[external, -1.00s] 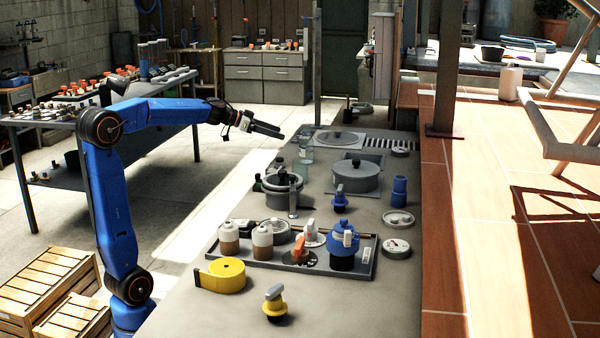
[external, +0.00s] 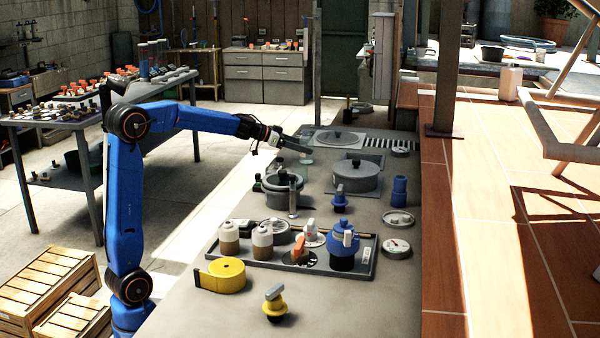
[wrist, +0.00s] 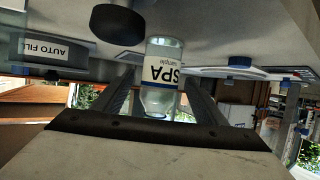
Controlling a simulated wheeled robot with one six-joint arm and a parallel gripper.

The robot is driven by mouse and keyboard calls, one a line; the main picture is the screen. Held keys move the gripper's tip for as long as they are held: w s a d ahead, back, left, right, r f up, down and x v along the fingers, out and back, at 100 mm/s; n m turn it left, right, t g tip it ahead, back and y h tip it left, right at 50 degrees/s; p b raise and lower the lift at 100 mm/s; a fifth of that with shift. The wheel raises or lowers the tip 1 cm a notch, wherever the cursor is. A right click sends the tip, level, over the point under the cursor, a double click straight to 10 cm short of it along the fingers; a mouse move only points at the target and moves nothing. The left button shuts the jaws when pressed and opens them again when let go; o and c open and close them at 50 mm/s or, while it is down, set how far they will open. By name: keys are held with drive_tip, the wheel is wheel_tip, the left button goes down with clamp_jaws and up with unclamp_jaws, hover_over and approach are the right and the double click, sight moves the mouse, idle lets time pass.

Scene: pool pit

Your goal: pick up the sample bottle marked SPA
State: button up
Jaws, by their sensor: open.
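The sample bottle marked SPA (wrist: 162,72) is clear with a white label and shows upside down in the wrist view. It sits between my two open fingers, with a gap visible on each side. In the external view the clear bottle (external: 307,160) stands on the grey deck, partly hidden behind my gripper (external: 304,146). My gripper also shows in the wrist view (wrist: 160,92), open around the bottle, its fingers apart and not closed on it.
A grey pot with a dark knob (external: 283,183) stands just in front of the bottle. A wider lidded grey pot (external: 355,180) is to its right. A dark round knob (wrist: 117,24) and an AUTO FILL plate (wrist: 45,50) are close by. A tray (external: 215,252) with several items lies nearer.

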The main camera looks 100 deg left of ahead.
sight(315, 160)
drive_tip(key=shift+f+x, duration=0.15)
drive_tip(key=shift+x, duration=1.25)
drive_tip(key=shift+f+x, duration=0.15)
drive_tip(key=shift+x, duration=1.25)
drive_tip(key=shift+s+r, duration=0.1)
drive_tip(key=shift+s, duration=0.05)
drive_tip(key=shift+c, duration=0.6)
drive_tip(key=c, duration=1.1)
drive_tip(key=shift+r, duration=0.2)
